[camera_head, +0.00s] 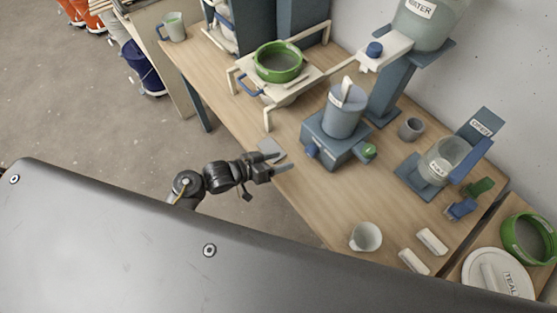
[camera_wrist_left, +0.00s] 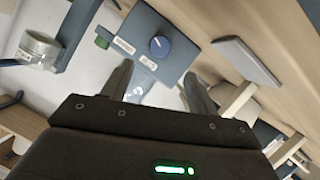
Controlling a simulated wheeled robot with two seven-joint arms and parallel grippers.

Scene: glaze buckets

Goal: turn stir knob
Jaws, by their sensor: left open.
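The stirrer, a blue-grey machine (camera_head: 336,139) with a grey pot (camera_head: 344,112) on top, stands on the wooden bench. A blue round knob (camera_head: 311,151) is on its front face, and a green knob (camera_head: 370,150) is at its right side. In the left wrist view the blue knob (camera_wrist_left: 160,46) shows a white pointer line and lies ahead, between and beyond the fingers. The green knob (camera_wrist_left: 102,41) is further left there. My left gripper (camera_head: 281,162) is open and empty at the bench's front edge, left of the blue knob and apart from it. My right gripper is not in view.
A grey flat slab (camera_head: 271,148) lies just behind the gripper. A cream stand (camera_head: 309,77) holds a green-rimmed sieve (camera_head: 279,62). Bench in front of the stirrer is clear.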

